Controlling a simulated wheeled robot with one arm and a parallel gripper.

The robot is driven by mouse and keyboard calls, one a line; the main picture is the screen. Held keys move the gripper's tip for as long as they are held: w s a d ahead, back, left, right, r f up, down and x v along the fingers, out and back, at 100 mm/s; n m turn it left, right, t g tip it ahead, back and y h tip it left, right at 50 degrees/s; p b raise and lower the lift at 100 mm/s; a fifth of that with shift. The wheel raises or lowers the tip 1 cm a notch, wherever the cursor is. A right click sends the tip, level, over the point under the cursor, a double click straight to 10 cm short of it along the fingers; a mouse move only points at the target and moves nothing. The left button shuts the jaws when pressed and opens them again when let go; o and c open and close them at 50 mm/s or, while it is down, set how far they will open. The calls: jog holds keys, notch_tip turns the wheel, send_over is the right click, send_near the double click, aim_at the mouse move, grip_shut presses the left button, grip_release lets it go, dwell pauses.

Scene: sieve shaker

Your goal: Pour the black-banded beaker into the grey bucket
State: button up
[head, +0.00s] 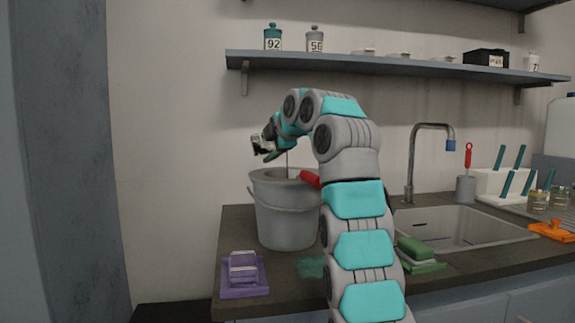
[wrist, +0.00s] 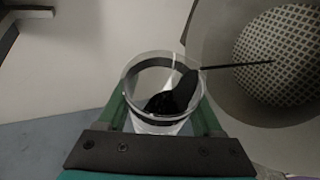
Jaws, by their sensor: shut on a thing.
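The grey bucket (head: 283,215) stands upright on the counter, left of my arm. My gripper (head: 268,148) is above its rim in the head view. In the wrist view, my gripper (wrist: 160,112) has its green fingers shut on the clear beaker (wrist: 160,88), which has a black band near its rim. Black contents lie in the beaker and reach up to its rim on the bucket side. A thin dark line, which looks like a pouring stream, runs from the rim over the bucket (wrist: 215,75). The bucket shows a grid pattern inside. The beaker is hard to make out in the head view.
A purple block on a tray (head: 243,274) sits front left of the bucket. A green sponge (head: 415,248) and the sink (head: 455,228) with its tap (head: 411,165) are right of my arm. A shelf (head: 400,66) with jars runs above.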

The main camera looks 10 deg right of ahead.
jog(key=shift+d+f+m+y+b, duration=0.1)
jog(key=shift+f+m+y+b, duration=0.35)
jog(key=shift+b, duration=0.55)
dwell(1.4)
jog(key=shift+r, duration=0.1)
